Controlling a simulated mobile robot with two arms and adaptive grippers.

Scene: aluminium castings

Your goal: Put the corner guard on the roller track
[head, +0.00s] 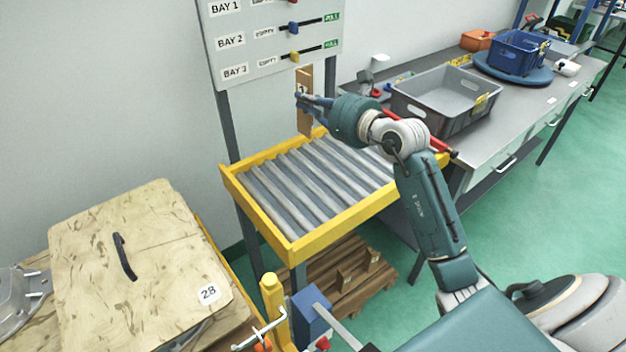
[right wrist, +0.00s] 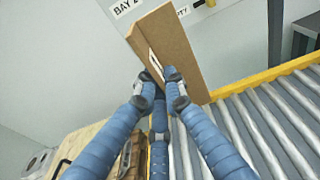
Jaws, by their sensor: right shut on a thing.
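The corner guard (head: 305,80) is a brown, long, folded strip with a white label. It is held upright above the back edge of the roller track (head: 258,212), in front of the bay board. My right gripper (head: 302,101) is shut on it. In the right wrist view the blue fingers (right wrist: 160,86) close on the lower part of the corner guard (right wrist: 182,42), which is tilted there. The roller track has a yellow frame and grey rollers, and its rollers are bare. It also shows in the right wrist view (right wrist: 262,79). My left gripper is not in view.
A bay board (head: 270,35) with sliders stands behind the track. A grey bin (head: 420,112) and a blue crate (head: 515,50) are on the bench at right. A wooden lid (head: 150,240) marked 28 is at left. A pallet (head: 345,280) with small brown pieces lies below the track.

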